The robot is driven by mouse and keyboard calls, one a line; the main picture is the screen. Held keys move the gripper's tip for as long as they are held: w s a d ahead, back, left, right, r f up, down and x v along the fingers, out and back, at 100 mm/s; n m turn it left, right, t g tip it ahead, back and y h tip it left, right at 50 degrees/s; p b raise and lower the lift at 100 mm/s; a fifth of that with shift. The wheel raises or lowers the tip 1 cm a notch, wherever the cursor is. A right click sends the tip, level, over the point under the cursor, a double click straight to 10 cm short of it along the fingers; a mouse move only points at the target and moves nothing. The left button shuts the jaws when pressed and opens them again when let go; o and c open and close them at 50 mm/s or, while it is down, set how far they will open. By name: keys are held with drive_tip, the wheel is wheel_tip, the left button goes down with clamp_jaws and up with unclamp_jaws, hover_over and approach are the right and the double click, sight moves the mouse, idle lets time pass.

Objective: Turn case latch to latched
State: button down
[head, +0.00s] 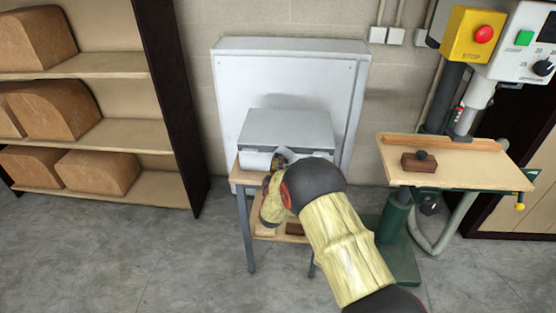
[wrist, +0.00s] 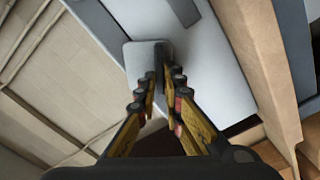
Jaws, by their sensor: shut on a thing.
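The grey case (head: 286,130) stands on a small wooden-topped stand, lid down. My gripper (head: 277,165) is at the case's front face, largely hidden behind my own arm in the head view. In the wrist view the fingers of my gripper (wrist: 160,75) are close together, shut on the case latch (wrist: 137,55). The latch is a pale grey rounded plate against the case's light front. The fingertips cover part of it, and its exact angle is hard to tell.
The stand (head: 243,175) has a lower shelf with wooden pieces. A white panel (head: 340,70) leans on the wall behind. A drill press with a wooden table (head: 455,175) stands right. A shelf unit (head: 110,135) with wooden blocks stands left. Floor (head: 180,265) at front left is clear.

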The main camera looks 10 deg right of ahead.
drive_tip(key=n, duration=0.2)
drive_tip(key=n+p, duration=0.1)
drive_tip(key=n, duration=0.1)
drive_tip(key=d+f+n, duration=0.1)
drive_tip(key=n, duration=0.1)
drive_tip(key=shift+s+n, duration=0.2)
drive_tip(key=shift+n, duration=0.2)
drive_tip(key=shift+f, duration=0.1)
idle(0.3)
drive_tip(key=c, duration=2.1)
unclamp_jaws()
drive_tip(key=shift+o, duration=0.9)
drive_tip(key=shift+d, duration=0.1)
drive_tip(key=v, duration=1.2)
